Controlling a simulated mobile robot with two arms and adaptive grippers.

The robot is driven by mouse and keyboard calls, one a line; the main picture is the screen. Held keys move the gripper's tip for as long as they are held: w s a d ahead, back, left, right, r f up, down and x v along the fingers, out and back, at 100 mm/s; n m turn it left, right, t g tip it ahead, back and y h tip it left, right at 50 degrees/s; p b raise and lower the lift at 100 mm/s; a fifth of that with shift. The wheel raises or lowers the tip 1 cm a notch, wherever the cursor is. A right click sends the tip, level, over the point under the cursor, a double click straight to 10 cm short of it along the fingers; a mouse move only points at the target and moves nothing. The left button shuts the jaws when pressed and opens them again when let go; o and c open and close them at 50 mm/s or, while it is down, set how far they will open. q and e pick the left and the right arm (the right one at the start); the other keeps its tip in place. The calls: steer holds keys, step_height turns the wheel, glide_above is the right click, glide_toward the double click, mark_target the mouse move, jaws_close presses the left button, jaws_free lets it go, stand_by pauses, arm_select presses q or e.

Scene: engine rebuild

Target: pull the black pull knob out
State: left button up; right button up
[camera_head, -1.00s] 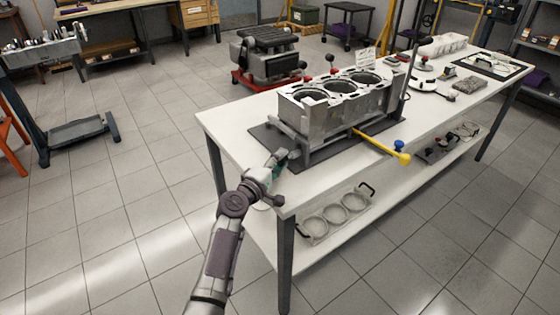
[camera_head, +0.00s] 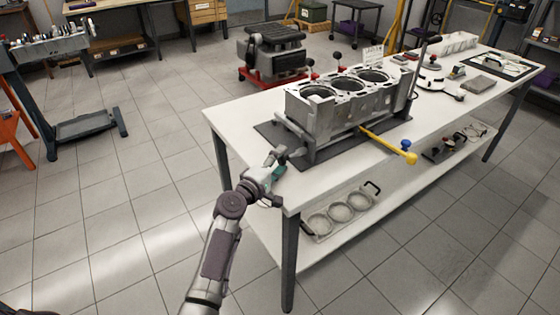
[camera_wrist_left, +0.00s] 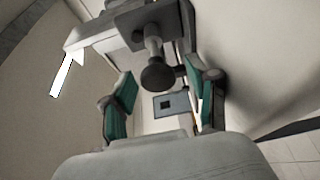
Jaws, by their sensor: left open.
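The black pull knob (camera_wrist_left: 157,76) is a dark round knob on a short metal stem in the left wrist view. Its stem comes from a dark block on a grey metal fixture. My left gripper (camera_wrist_left: 162,98) is open, with a green-padded finger on each side of the knob's line. The knob looks apart from both pads. In the head view my left gripper (camera_head: 273,170) is at the near left end of the white workbench (camera_head: 226,128), close to the fixture under the grey engine block (camera_head: 330,108). The knob is too small to make out there. My right gripper is not in view.
A yellow-handled bar (camera_head: 388,145) sticks out from the fixture's front. The lower shelf holds a tray with rings (camera_head: 340,214). A white arrow (camera_wrist_left: 66,76) shows beside the fixture.

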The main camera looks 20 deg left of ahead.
arm_select(q)
steer(key=shift+s, duration=0.15)
steer(key=v, duration=1.1)
steer(key=shift+s+a, duration=0.2)
steer(key=shift+s, duration=0.15)
steer(key=s+d+f+m+g+y+p, duration=0.1)
steer(key=s+f+m+g, duration=0.2)
steer(key=f, duration=0.8)
steer(key=s+d+f+m+g+y+p, duration=0.15)
steer(key=s+f, duration=0.35)
steer(key=f, duration=0.5)
steer(key=s+f+m+g, duration=0.2)
steer(key=s+f+g, duration=0.2)
steer(key=f, duration=0.7)
steer(key=s+f+m+g+p, duration=0.1)
steer(key=s+f, duration=0.5)
steer(key=s, duration=0.6)
steer(key=s+a+f+m+g+y+p, duration=0.1)
steer(key=s+f+m+g, duration=0.3)
steer(key=s, duration=0.7)
steer(key=s+f+m+g+y, duration=0.1)
steer(key=s+f+m+g, duration=0.2)
steer(key=s, duration=0.9)
step_height(320, 180, down, 5)
steer(key=m, duration=0.3)
steer(key=shift+s+a+p, duration=0.35)
steer(key=shift+a+p, duration=0.05)
